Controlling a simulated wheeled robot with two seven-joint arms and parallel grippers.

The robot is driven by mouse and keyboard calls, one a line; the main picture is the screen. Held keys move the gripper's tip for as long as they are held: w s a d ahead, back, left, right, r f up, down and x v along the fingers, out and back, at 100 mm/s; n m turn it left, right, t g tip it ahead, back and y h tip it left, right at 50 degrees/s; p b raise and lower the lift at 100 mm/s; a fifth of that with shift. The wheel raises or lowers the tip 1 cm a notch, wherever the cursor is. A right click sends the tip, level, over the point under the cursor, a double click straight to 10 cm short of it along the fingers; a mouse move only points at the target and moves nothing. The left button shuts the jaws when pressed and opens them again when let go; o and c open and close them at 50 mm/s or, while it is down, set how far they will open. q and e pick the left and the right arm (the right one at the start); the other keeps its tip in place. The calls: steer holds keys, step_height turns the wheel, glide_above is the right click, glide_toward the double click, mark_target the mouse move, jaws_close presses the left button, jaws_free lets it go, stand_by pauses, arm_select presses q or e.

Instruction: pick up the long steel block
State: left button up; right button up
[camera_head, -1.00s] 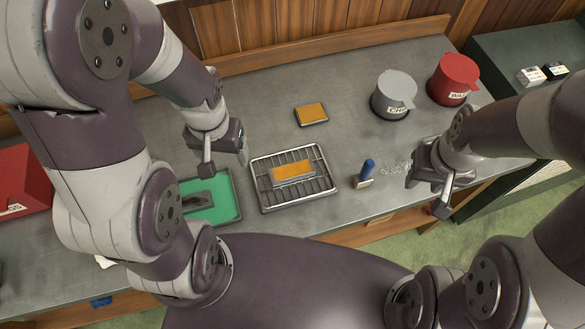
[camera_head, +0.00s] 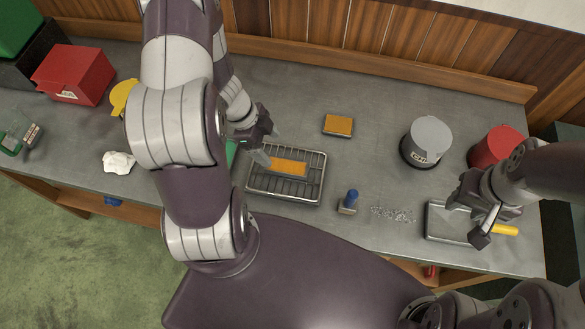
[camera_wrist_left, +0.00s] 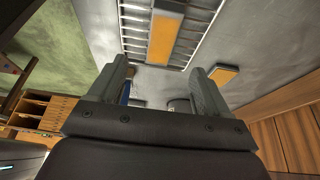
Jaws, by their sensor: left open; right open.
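A long block with an orange top and grey metal sides (camera_head: 290,167) lies in a wire rack tray (camera_head: 312,190). It also shows at the top of the left wrist view (camera_wrist_left: 164,38). I cannot tell whether this is the long steel block; no plain steel block shows clearly. My left gripper (camera_head: 268,146) is open and empty at the block's left end, above the rack's far left side. Its two fingers stand wide apart in the left wrist view (camera_wrist_left: 163,85), short of the block. My right gripper (camera_head: 468,222) is open above a grey tray at the right.
An orange-topped pad (camera_head: 338,125) lies behind the rack. A blue-handled tool (camera_head: 350,200) and loose metal bits (camera_head: 392,214) are right of it. A grey can (camera_head: 425,142) and red can (camera_head: 493,147) stand further right. The grey tray (camera_head: 437,222) has a yellow-handled tool (camera_head: 506,230). My left arm mostly hides the green tray (camera_head: 231,152).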

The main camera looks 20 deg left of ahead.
mark_target(283, 166)
arm_select(q)
step_height(283, 166, down, 4)
steer(key=shift+w+d+f+b, duration=0.1)
steer(key=shift+b, duration=0.3)
steer(key=d+f, duration=0.3)
steer(key=shift+w, duration=0.4)
step_height(283, 166, down, 2)
steer(key=shift+d+f, duration=0.1)
steer(key=shift+f, duration=0.15)
steer(key=shift+c, duration=0.3)
steer(key=shift+d, duration=0.1)
steer(key=c, duration=1)
jaws_close()
steer(key=shift+w, duration=0.1)
arm_select(e)
steer(key=shift+a+f, duration=0.1)
steer(key=shift+f, duration=0.85)
